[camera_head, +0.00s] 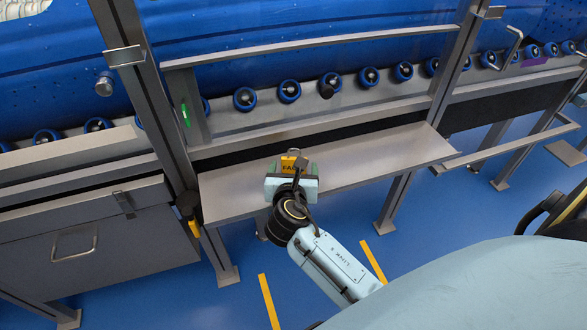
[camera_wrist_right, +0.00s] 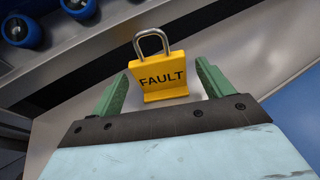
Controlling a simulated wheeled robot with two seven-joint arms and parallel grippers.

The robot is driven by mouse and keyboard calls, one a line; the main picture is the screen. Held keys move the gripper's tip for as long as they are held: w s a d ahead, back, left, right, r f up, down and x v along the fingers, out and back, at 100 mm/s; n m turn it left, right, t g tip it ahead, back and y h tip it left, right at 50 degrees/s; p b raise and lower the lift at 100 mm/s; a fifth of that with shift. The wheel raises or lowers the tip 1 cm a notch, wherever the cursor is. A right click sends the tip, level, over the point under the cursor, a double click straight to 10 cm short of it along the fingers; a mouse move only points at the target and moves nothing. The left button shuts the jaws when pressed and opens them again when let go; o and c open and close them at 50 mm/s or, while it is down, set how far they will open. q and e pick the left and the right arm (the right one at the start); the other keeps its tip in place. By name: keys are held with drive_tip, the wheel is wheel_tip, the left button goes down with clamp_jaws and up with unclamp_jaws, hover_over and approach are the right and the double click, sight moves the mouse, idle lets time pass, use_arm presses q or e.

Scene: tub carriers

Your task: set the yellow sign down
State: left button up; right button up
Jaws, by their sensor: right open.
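The yellow sign (camera_wrist_right: 163,92) reads FAULT, with a grey padlock-like loop on top. In the right wrist view it appears to stand upright on the grey shelf (camera_head: 390,149). In the head view the sign (camera_head: 288,165) shows partly behind my right gripper (camera_head: 291,171). The right gripper's green fingers (camera_wrist_right: 163,82) are open on either side of the sign, with a visible gap on each side. The sign's underside is hidden, so its contact with the shelf cannot be seen directly. My left gripper is not in view.
Blue-rimmed rollers (camera_head: 289,91) run along the rail behind the shelf, below a large blue body (camera_head: 250,30). Grey posts (camera_head: 150,90) flank the shelf. A grey cabinet (camera_head: 100,245) stands at left. The shelf right of the gripper is clear.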

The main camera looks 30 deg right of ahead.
drive_tip(key=shift+r, duration=0.15)
drive_tip(key=shift+s+a+r, duration=0.1)
drive_tip(key=shift+s+a, duration=0.05)
drive_tip(key=shift+s, duration=0.05)
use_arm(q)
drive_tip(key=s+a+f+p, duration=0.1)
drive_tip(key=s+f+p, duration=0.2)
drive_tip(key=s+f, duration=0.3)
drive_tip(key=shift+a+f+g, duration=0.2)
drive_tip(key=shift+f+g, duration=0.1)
use_arm(e)
drive_tip(key=v, duration=1.1)
drive_tip(key=shift+s, duration=0.2)
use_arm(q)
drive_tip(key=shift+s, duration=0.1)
use_arm(e)
drive_tip(key=shift+r, duration=0.1)
